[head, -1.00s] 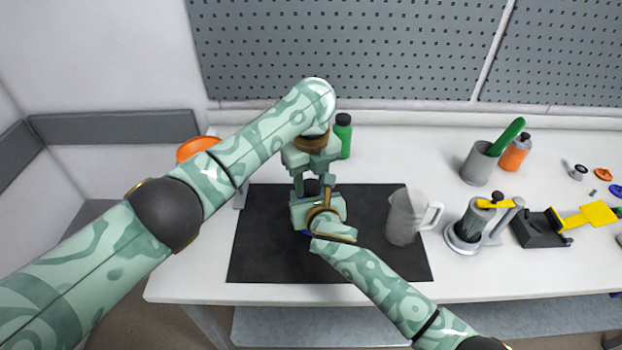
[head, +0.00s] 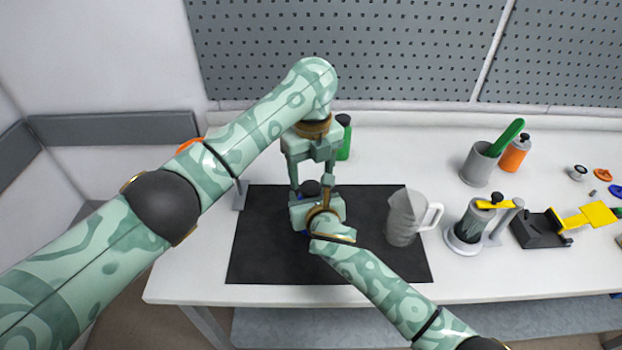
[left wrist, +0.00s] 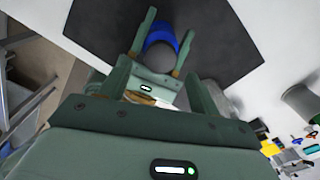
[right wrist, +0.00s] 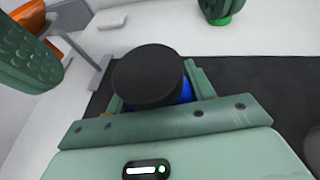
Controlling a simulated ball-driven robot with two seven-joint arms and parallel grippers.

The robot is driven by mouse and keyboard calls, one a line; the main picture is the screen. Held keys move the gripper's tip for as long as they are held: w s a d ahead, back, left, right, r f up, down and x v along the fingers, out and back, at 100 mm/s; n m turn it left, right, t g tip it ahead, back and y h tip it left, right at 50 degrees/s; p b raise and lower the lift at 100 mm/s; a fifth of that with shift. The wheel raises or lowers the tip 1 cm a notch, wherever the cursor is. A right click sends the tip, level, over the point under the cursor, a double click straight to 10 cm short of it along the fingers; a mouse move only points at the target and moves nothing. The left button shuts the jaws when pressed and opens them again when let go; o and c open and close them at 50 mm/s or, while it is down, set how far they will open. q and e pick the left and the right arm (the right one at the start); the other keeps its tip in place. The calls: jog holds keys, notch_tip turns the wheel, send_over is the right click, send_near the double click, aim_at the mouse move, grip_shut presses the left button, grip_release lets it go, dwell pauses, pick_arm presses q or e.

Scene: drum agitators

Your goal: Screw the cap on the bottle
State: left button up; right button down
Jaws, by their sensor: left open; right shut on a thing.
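A blue bottle with a black cap on top is held upright over the dark mat (head: 270,255). In the right wrist view the cap (right wrist: 147,78) sits level over the blue bottle (right wrist: 187,92); how tight it is I cannot tell. My right gripper (head: 312,212) is shut on the bottle, which it mostly hides in the head view. My left gripper (head: 312,181) points down from above, open, its fingers apart on either side above the cap (head: 311,187). The left wrist view shows the cap (left wrist: 158,57) and blue bottle (left wrist: 160,38) between its fingertips.
A clear jug (head: 405,218) stands on the mat's right side. Further right are a grey cup (head: 478,165), an orange bottle (head: 515,153), a cylinder stand (head: 470,225) and a black-and-yellow fixture (head: 540,228). A green bottle (head: 344,140) stands behind my left gripper. The mat's front is clear.

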pick_arm(q)
jog(key=shift+a+r, duration=0.1)
jog(key=shift+r, duration=0.3)
jog(key=shift+c, duration=0.2)
